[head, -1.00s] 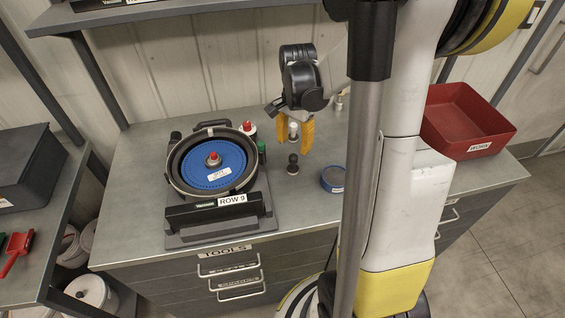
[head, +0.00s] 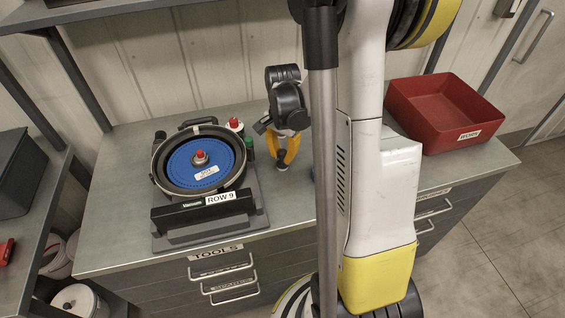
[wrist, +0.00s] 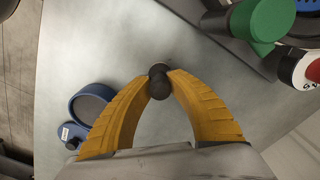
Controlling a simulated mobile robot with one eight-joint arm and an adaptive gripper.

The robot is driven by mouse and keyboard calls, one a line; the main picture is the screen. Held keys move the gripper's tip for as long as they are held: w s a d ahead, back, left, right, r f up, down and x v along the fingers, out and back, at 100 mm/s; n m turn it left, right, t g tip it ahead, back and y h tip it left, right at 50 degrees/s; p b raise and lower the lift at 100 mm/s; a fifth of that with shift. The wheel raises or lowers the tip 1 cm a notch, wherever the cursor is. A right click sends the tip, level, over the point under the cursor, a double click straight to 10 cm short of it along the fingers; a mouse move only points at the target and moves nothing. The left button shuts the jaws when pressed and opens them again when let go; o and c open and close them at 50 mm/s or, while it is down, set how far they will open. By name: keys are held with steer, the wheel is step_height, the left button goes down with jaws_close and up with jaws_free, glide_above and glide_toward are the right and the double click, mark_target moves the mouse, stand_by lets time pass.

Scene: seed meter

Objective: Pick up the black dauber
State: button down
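The black dauber (head: 282,165) stands on the grey bench to the right of the seed meter (head: 200,165). In the wrist view the dauber's dark rounded body (wrist: 159,87) sits between the tips of my yellow fingers. My gripper (head: 281,158) points down over it, and the wrist view shows both fingertips (wrist: 161,75) drawn in against its sides. The gripper looks shut on the dauber. The fingers hide part of it in the head view, and I see no clear gap under it.
A blue round container (wrist: 92,103) lies left of the gripper in the wrist view; my column mostly hides it in the head view. A red-capped bottle (head: 235,126) and a green-topped item (wrist: 272,20) stand by the seed meter. A red bin (head: 445,115) sits at the bench's right.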

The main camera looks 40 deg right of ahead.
mark_target(283, 151)
steer(key=shift+r, duration=0.1)
stand_by(0.3)
step_height(283, 151, up, 5)
steer(key=shift+s+f+p, duration=0.1)
steer(key=shift+f+p, duration=0.05)
steer(key=shift+p, duration=0.9)
steer(key=s+d+r+p, duration=0.5)
steer(key=s+d+r, duration=0.1)
steer(key=s, duration=0.4)
steer(key=shift+s+d+f+b, duration=0.2)
steer(key=shift+f+b, duration=0.35)
steer(key=shift+f, duration=0.6)
steer(key=shift+s+d+f+b, duration=0.2)
steer(key=shift+f+b, duration=0.3)
steer(key=shift+f, duration=0.7)
steer(key=shift+s+d+f+b, duration=0.2)
steer(key=shift+f+b, duration=0.35)
steer(key=shift+f, duration=0.6)
steer(key=shift+f+b, duration=0.6)
steer(key=shift+r, duration=0.15)
step_height(283, 151, up, 7)
steer(key=p, duration=0.5)
